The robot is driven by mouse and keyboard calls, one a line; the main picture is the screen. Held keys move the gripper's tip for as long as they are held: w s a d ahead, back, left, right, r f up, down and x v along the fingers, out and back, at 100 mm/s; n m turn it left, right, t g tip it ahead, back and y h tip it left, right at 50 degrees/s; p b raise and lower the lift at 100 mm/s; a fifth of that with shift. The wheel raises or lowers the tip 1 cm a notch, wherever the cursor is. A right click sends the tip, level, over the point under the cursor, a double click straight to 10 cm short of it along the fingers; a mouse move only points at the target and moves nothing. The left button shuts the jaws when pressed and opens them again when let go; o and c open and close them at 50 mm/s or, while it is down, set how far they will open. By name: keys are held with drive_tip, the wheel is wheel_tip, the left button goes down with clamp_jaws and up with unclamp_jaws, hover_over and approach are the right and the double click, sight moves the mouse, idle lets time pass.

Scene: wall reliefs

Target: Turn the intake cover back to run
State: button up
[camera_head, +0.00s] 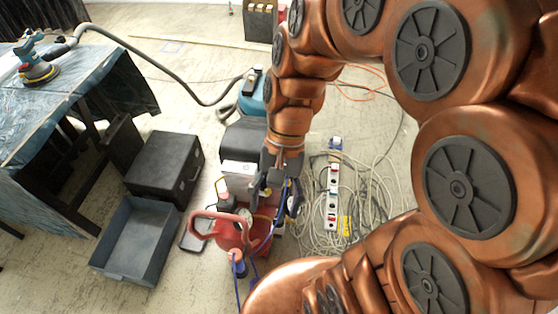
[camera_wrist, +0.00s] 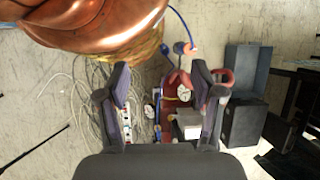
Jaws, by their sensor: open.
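A red compressor (camera_head: 232,238) with a red loop handle stands on the floor below my gripper in the head view. The red compressor also shows between the fingers in the wrist view (camera_wrist: 172,108), with round white-faced gauges (camera_wrist: 184,93) and a pale grey block (camera_wrist: 188,125) on it. I cannot tell for sure which part is the intake cover or how it is turned. My gripper (camera_head: 277,187) points down over the compressor; in the wrist view its two fingers (camera_wrist: 162,86) are spread wide with nothing held. My gripper hides part of the compressor in the head view.
Coiled cables and a white power strip (camera_head: 333,190) lie right of the compressor. A black case (camera_head: 166,168) and a grey open bin (camera_head: 112,253) stand to the left. A film-covered table (camera_head: 50,105) is at far left. Blue hoses (camera_head: 238,285) hang by the compressor.

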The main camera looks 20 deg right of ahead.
drive_tip(key=w+d+f+m+t+y+b, duration=0.1)
drive_tip(key=w+f+m+y+b, duration=0.2)
drive_tip(key=w+m, duration=0.35)
drive_tip(key=w+d+f+m+y+b, duration=0.1)
drive_tip(key=w+f+m+y, duration=0.4)
drive_tip(key=w, duration=0.3)
drive_tip(key=w+d+f+m+t+y+b, duration=0.1)
drive_tip(key=w+f+m+y+b, duration=0.1)
drive_tip(key=w+f+m, duration=0.5)
drive_tip(key=w+d+f+m+t+y+b, duration=0.1)
drive_tip(key=w+d+f+m+t+b, duration=0.2)
drive_tip(key=d+f+m, duration=0.35)
drive_tip(key=w+d+f+m+t, duration=0.4)
drive_tip(key=d+f+m+t, duration=0.15)
drive_tip(key=d+f, duration=0.2)
drive_tip(key=w+d+f+m+t+y+b, duration=0.1)
drive_tip(key=w+d+f+m+t+b, duration=0.15)
drive_tip(key=d+f+m, duration=0.4)
drive_tip(key=p+x, duration=0.1)
drive_tip(key=x, duration=0.6)
drive_tip(key=shift+w+f+t, duration=0.3)
drive_tip(key=shift+w+f, duration=0.15)
drive_tip(key=shift+w, duration=0.15)
drive_tip(key=shift+a, duration=0.1)
drive_tip(key=shift+c, duration=0.4)
drive_tip(key=c, duration=1.1)
drive_tip(key=shift+o, duration=0.2)
